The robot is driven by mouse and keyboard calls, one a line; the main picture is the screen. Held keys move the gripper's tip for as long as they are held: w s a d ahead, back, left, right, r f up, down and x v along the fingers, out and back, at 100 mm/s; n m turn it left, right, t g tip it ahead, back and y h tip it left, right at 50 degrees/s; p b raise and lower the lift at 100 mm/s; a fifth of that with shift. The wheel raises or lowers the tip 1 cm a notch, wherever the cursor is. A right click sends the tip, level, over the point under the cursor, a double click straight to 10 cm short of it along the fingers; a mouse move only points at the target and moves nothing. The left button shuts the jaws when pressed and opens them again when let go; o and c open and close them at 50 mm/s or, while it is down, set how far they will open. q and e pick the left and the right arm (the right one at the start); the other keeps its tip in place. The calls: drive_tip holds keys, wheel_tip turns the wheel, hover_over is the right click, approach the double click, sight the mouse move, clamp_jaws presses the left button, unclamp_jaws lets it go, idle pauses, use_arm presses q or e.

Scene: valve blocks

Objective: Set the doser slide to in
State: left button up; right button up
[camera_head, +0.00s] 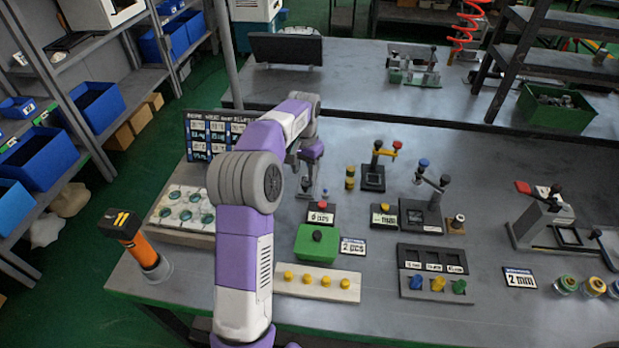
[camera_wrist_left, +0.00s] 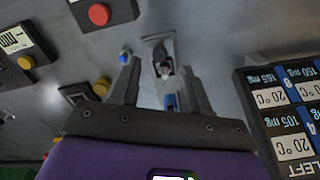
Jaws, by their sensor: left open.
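A small device with a pale grey plate (camera_wrist_left: 158,45) and a dark-and-light knob (camera_wrist_left: 164,68) lies between my left fingers in the left wrist view; I take it to be the doser with its slide. A blue part (camera_wrist_left: 170,102) shows just below the knob. My left gripper (camera_wrist_left: 160,85) is open around the knob, with no clear contact on either side. In the head view my left gripper (camera_head: 309,186) points down at the table, and my arm hides much of the doser. Which way the slide is set cannot be told. My right gripper is out of view.
A small blue-topped post (camera_head: 326,191) stands beside the gripper. A red button box (camera_head: 320,213) and green block (camera_head: 317,244) are nearer the front. A label board (camera_head: 200,151) and a tray with teal discs (camera_head: 164,222) stand left. Lever stands (camera_head: 374,176) are right.

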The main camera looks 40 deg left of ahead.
sight(305, 184)
use_arm(q)
wheel_tip(305, 184, down, 5)
drive_tip(key=shift+b, duration=0.75)
clamp_jaws()
